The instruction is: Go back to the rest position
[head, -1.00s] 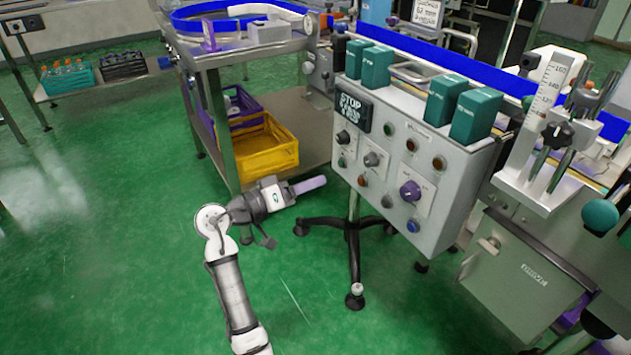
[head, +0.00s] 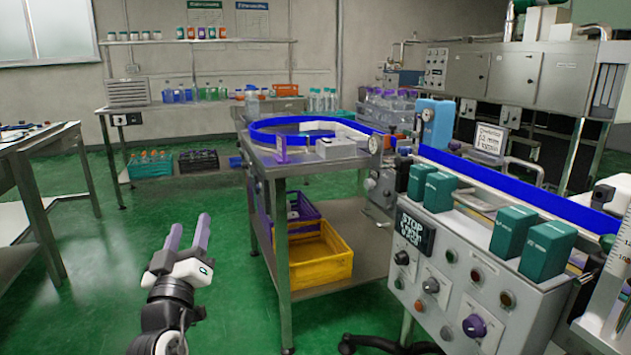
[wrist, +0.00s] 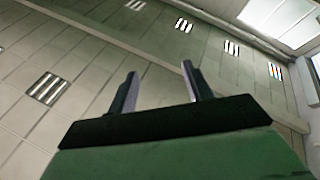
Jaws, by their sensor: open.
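My gripper (head: 188,233) is in the lower left of the head view, pointing up and away. Its two purple fingers stand apart with nothing between them. It is over the green floor, left of the metal table and touching nothing that I can see. In the wrist view my gripper (wrist: 158,82) also shows two parted fingers, with only the ceiling and its lights behind them.
The metal table (head: 287,225) stands right of my gripper, with a yellow crate (head: 320,270) on its lower shelf. The control panel (head: 455,285) is at the lower right. A workbench (head: 38,160) stands at the left. The green floor (head: 130,260) between is clear.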

